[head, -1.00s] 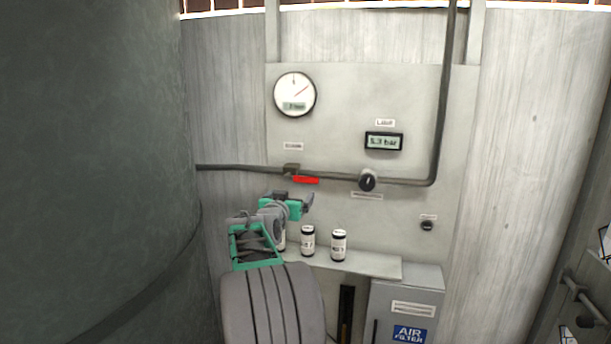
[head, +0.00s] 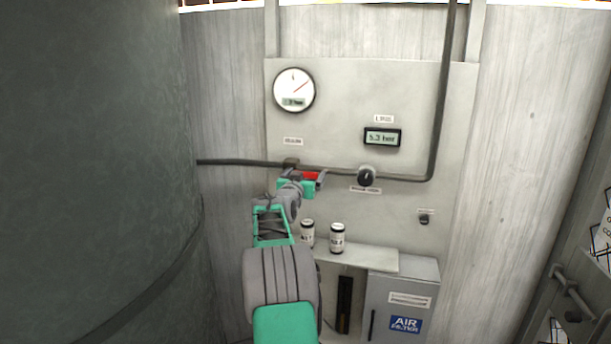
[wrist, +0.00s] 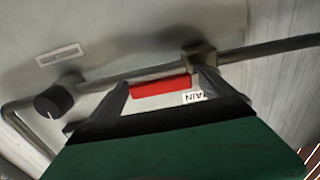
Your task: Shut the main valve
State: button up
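The main valve is on the pipe, with its brass-grey body (head: 291,163) under a small label and a red lever handle (head: 312,176) that lies along the pipe, pointing right. In the wrist view the red handle (wrist: 161,87) lies between the two fingers, and the valve body (wrist: 199,56) is just beyond them. My gripper (head: 306,181) is at the handle, partly covering it in the head view. Its fingers (wrist: 163,95) are spread, one near each end of the handle. Contact with the handle cannot be told.
A black knob (head: 366,176) sits on the same pipe to the right. A round gauge (head: 294,90) and a digital display (head: 382,137) reading about 5.3 bar are above. Canisters (head: 337,238) stand on a shelf (head: 372,259) below, beside an air filter box (head: 404,290).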

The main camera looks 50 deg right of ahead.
jog(key=c, duration=1.9)
jog(key=shift+f, duration=0.1)
